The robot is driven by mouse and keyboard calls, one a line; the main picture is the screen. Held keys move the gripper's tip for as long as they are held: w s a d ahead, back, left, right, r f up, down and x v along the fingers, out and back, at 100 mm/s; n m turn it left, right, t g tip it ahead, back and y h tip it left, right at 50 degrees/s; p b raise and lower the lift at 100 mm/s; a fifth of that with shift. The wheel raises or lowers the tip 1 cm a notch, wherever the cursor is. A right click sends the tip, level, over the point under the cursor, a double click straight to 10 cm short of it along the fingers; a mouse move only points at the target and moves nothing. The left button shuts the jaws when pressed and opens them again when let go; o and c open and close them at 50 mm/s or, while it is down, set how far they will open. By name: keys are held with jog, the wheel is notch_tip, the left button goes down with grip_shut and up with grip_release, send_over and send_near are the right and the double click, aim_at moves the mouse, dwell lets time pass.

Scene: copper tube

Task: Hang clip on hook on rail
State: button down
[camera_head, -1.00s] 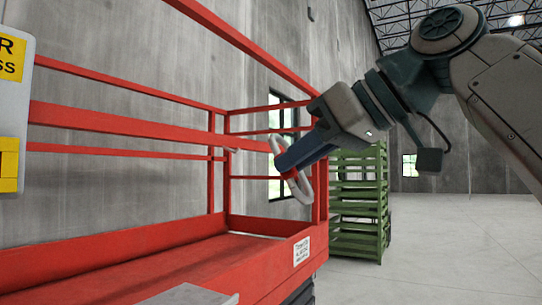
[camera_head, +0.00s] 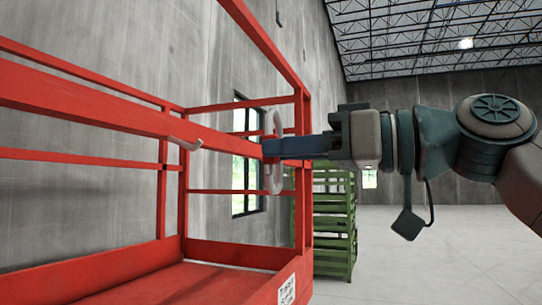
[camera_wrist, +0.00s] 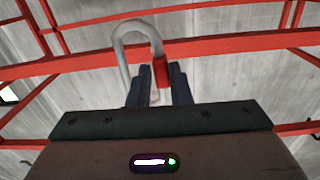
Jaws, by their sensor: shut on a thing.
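My gripper (camera_head: 270,148) is shut on a light grey clip (camera_head: 276,180) with a red part, held upright in the air at the right end of the red lift platform. In the wrist view the clip (camera_wrist: 122,55) rises as a loop above the fingers (camera_wrist: 160,80), with its red part (camera_wrist: 161,72) between them. A light grey hook (camera_head: 185,144) is on the red middle rail (camera_head: 90,115), to the left of the clip in the head view. The clip is apart from the hook. I do not make out the hook in the wrist view.
Red posts (camera_head: 302,170) and an upper rail (camera_head: 262,40) of the platform stand close around my gripper. Green stacked racks (camera_head: 333,225) stand behind, by the grey wall. Open floor (camera_head: 430,250) lies to the right.

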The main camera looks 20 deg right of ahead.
jog(key=f+b+x, duration=0.2)
jog(key=b+x, duration=0.1)
jog(key=x, duration=1)
jog(key=shift+s+a+f, duration=0.15)
jog(key=shift+s+f, duration=0.05)
jog(key=shift+f, duration=0.05)
dwell(1.3)
jog(key=c, duration=1.3)
grip_release()
jog(key=shift+o, duration=0.2)
jog(key=shift+b, duration=0.3)
jog(key=b+v, duration=0.2)
jog(key=v, duration=1.1)
jog(key=shift+s+d+f, duration=0.15)
jog(key=shift+s+d, duration=0.05)
jog(key=shift+d, duration=0.15)
